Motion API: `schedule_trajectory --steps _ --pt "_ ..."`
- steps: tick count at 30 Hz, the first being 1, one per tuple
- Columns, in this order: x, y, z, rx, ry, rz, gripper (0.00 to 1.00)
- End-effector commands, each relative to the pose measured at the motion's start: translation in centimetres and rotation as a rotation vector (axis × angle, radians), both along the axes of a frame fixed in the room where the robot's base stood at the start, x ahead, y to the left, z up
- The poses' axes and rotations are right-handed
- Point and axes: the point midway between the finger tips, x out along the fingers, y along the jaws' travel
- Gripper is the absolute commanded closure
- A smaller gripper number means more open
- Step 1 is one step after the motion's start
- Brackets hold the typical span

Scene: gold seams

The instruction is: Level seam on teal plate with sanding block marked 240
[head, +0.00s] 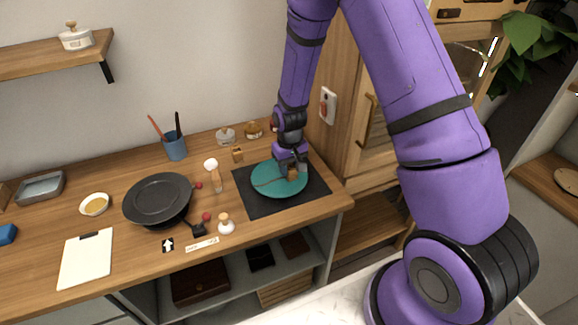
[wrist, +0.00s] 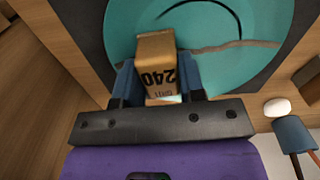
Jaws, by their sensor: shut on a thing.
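The teal plate (head: 268,186) lies on a dark mat (head: 258,208) near the right end of the workbench. In the wrist view the plate (wrist: 210,22) shows a rough grey-brown seam (wrist: 215,48) and a dark curved line. My gripper (head: 291,168) is over the right part of the plate. In the wrist view my gripper (wrist: 158,90) is shut on a tan sanding block (wrist: 157,55) marked 240, beside or over the seam line. Whether the block touches the plate is unclear.
Another small block (head: 237,154) stands behind the mat. A wooden-handled brush (head: 214,174), a white-based knob (head: 226,224) and a dark pan-like dish (head: 158,200) are to the left. A blue cup (head: 174,146) stands at the back. A clipboard (head: 87,260) lies front left.

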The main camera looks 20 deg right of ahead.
Motion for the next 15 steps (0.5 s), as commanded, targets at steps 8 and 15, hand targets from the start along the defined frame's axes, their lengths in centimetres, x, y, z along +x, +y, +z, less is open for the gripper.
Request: schedule_trajectory --steps 8,15 --pt "-0.5 0.1 -0.2 0.000 0.001 0.000 0.82" --pt "0.2 1.0 -0.1 0.000 0.001 0.000 0.82"
